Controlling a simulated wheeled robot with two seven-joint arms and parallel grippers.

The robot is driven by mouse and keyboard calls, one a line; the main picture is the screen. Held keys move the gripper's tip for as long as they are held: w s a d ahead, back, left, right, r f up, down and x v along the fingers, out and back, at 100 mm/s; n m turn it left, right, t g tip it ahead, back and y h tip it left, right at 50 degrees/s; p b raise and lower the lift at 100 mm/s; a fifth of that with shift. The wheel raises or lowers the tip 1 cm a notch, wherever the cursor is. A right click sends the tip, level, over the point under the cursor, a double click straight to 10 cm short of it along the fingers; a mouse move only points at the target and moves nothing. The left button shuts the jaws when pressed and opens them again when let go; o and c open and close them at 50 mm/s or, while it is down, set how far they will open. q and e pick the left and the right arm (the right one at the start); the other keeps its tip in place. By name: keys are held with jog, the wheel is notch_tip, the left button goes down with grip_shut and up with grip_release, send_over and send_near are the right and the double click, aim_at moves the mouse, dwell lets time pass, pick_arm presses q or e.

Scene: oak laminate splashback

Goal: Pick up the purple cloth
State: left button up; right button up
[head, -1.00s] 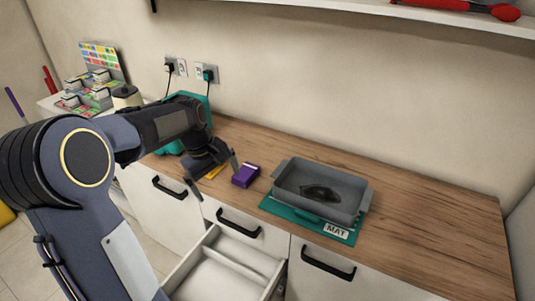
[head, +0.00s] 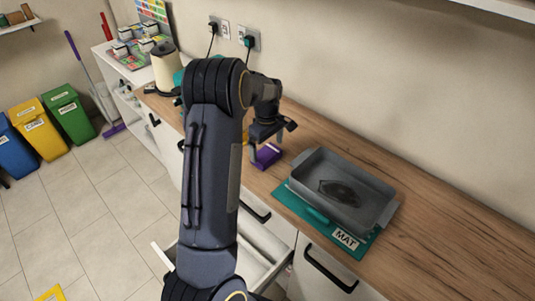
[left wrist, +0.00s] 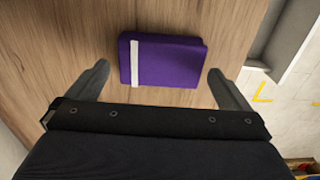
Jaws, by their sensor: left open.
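The purple cloth (head: 267,156) lies folded on the wooden counter, left of the grey baking dish. In the left wrist view the purple cloth (left wrist: 172,62) is a flat folded rectangle with a white stripe near its left end. My left gripper (head: 268,143) is above and close to the cloth. In the left wrist view its open fingers (left wrist: 158,85) stand either side of the cloth's near edge, with nothing held between them. The height gap to the cloth is hard to judge. My right gripper is not in view.
A grey dish (head: 345,190) with a dark patch inside stands on a teal mat (head: 290,200). An open drawer (head: 262,243) juts out below the counter. The counter right of the dish is clear.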

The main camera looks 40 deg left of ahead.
pick_arm(q)
notch_tip(320, 180, down, 2)
jog(key=shift+f, duration=0.1)
jog(key=c, duration=0.7)
